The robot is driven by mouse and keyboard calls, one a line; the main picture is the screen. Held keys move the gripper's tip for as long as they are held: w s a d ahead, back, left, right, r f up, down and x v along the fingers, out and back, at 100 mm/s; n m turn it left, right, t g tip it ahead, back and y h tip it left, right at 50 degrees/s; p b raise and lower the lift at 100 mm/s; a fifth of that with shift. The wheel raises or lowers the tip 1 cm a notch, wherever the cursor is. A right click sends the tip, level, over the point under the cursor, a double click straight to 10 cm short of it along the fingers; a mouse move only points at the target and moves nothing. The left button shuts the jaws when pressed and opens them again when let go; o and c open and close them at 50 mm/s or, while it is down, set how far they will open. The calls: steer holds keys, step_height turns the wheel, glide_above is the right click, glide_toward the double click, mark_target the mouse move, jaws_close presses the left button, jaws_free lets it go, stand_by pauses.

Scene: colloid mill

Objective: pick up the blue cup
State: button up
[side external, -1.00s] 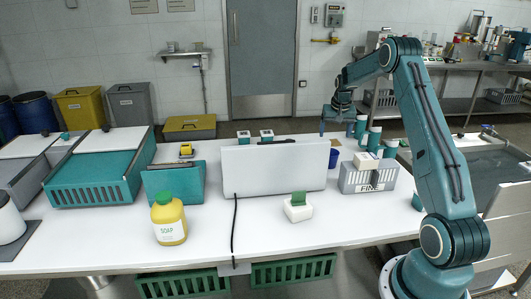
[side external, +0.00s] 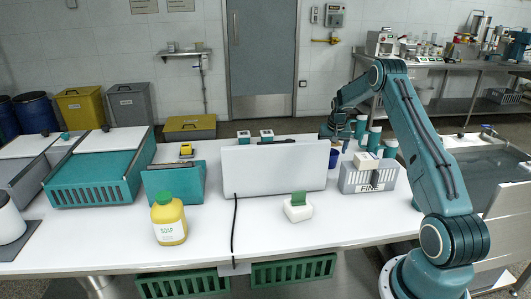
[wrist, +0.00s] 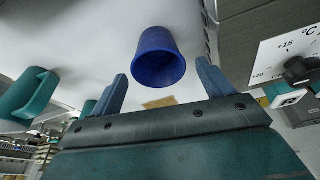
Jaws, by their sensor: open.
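The blue cup (wrist: 160,58) shows in the wrist view just past my fingertips, in line with the gap between them. My gripper (wrist: 161,69) is open, with one finger to each side of the gap and nothing held. In the side external view my gripper (side external: 338,147) is low, just above and beside the cup. I cannot tell whether a finger touches it.
The white panel (side external: 275,168) stands in front of the cup. Several teal cups (side external: 374,138) stand to its right, and a grey basket (side external: 352,180) is in front of them. A teal mug (wrist: 30,98) and a box with a dial (wrist: 290,65) flank the wrist view.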

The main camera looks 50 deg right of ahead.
steer(key=shift+f, duration=0.1)
steer(key=shift+x, duration=2.5)
steer(key=shift+s, duration=0.15)
steer(key=c, duration=1)
steer(key=shift+c, duration=0.2)
step_height(320, 180, up, 20)
